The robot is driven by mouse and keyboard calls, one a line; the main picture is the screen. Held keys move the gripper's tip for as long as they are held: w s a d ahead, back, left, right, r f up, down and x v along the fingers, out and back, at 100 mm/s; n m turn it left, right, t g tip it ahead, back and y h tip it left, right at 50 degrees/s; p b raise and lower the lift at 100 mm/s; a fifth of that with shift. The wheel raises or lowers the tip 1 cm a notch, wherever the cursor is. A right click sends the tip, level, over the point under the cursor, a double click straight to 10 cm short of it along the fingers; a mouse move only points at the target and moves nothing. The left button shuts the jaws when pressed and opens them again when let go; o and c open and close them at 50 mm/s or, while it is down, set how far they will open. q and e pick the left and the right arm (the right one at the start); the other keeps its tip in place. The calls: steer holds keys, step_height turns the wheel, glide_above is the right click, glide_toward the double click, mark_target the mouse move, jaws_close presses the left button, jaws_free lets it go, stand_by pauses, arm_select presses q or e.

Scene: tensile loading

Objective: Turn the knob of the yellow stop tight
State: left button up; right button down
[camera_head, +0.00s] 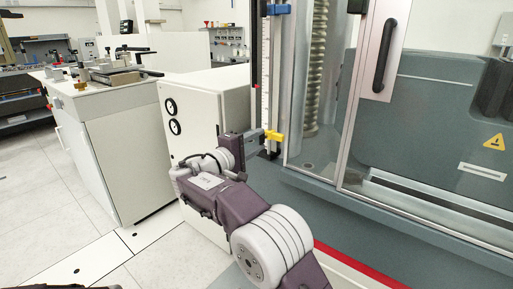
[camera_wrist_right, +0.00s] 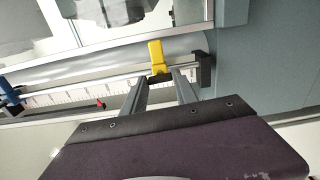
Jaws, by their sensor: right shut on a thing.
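The yellow stop (camera_head: 274,136) sits low on the vertical scaled rail at the left edge of the testing machine. In the right wrist view the yellow stop (camera_wrist_right: 157,55) shows just beyond my fingertips, on the rail with the white scale. My right gripper (camera_head: 262,134) reaches it from the left. In the right wrist view the fingers of my right gripper (camera_wrist_right: 159,80) are closed on the stop's knob, which is mostly hidden between the tips. My left gripper is not in view.
A blue stop (camera_head: 278,9) sits higher on the same rail, with a small red pointer (camera_head: 257,87) between. The glazed machine door with its black handle (camera_head: 385,55) stands to the right. A white cabinet with gauges (camera_head: 190,115) stands close behind my right arm.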

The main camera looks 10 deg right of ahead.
steer(key=shift+m, duration=0.4)
steer(key=c, duration=1)
jaws_free()
steer(key=shift+r, duration=0.1)
steer(key=shift+o, duration=0.2)
steer(key=p+v, duration=0.2)
steer(key=v, duration=0.7)
